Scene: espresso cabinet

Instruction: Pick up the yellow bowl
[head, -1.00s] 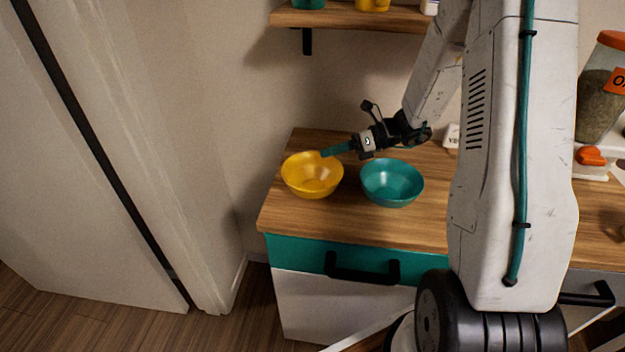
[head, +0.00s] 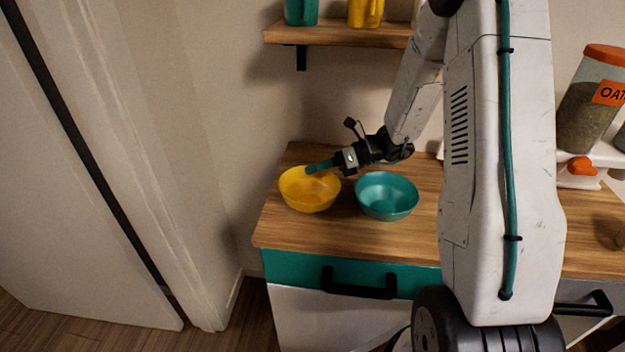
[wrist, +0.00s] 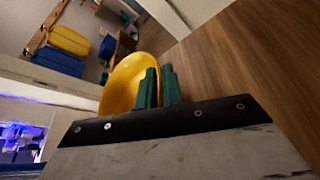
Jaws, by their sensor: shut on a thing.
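The yellow bowl (head: 310,193) is at the left end of the wooden counter, left of the teal bowl (head: 387,196). My gripper (head: 318,167) is at the yellow bowl's right rim, with its teal fingers shut on that rim. The wrist view shows the yellow bowl (wrist: 128,82) at the fingers (wrist: 160,82), with one finger over its inner side. Whether the bowl's base touches the counter I cannot tell.
The teal bowl stands close right of the yellow bowl, under my wrist. A wooden shelf (head: 340,33) with cups hangs above. An oat jar (head: 592,100) stands at the right. The counter (head: 340,235) is clear in front of the bowls.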

